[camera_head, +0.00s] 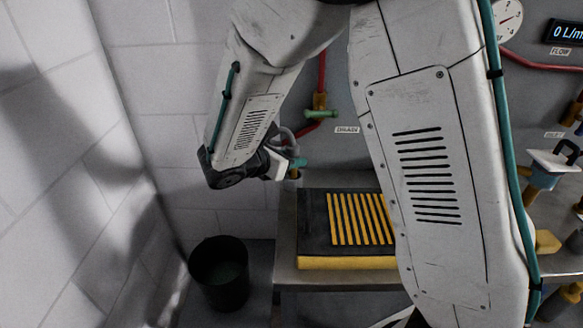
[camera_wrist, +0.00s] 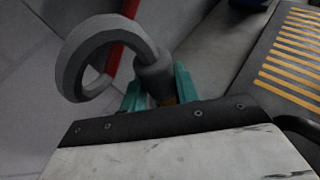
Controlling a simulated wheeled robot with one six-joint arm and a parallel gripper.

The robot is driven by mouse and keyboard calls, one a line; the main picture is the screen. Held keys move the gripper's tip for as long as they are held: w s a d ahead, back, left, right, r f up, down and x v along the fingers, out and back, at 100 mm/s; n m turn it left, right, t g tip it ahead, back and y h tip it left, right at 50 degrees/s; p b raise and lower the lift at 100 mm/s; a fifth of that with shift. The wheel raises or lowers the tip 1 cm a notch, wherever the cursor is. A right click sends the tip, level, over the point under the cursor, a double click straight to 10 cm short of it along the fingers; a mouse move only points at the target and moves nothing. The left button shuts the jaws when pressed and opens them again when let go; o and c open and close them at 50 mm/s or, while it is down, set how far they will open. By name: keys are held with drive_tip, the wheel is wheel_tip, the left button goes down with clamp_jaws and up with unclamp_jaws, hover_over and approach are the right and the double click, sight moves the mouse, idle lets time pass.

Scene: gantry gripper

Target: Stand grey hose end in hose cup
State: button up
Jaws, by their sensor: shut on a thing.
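My gripper (camera_head: 297,163) is left of centre in the head view, in front of the back wall. In the wrist view my gripper (camera_wrist: 158,92) has its teal fingers shut on the grey hose end (camera_wrist: 154,72). The grey hose curls up from it in a loop to the left. In the head view the grey hose (camera_head: 288,136) shows as a small curve above the fingers. A dark round open container (camera_head: 221,287), which may be the hose cup, stands lower left. My gripper is above it and to its right, well apart.
A metal bench (camera_head: 286,245) with a black and yellow striped mat (camera_head: 318,262) lies right of the container. A red pipe with a brass valve (camera_head: 320,103) runs down the back wall. A pale block wall (camera_head: 60,170) bounds the left side. My arm hides part of the bench.

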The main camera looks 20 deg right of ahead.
wheel_tip(320, 180, down, 3)
drive_tip(key=shift+r, duration=0.1)
drive_tip(key=shift+w+f, duration=0.2)
drive_tip(key=o, duration=1.1)
drive_tip(key=shift+f, duration=0.1)
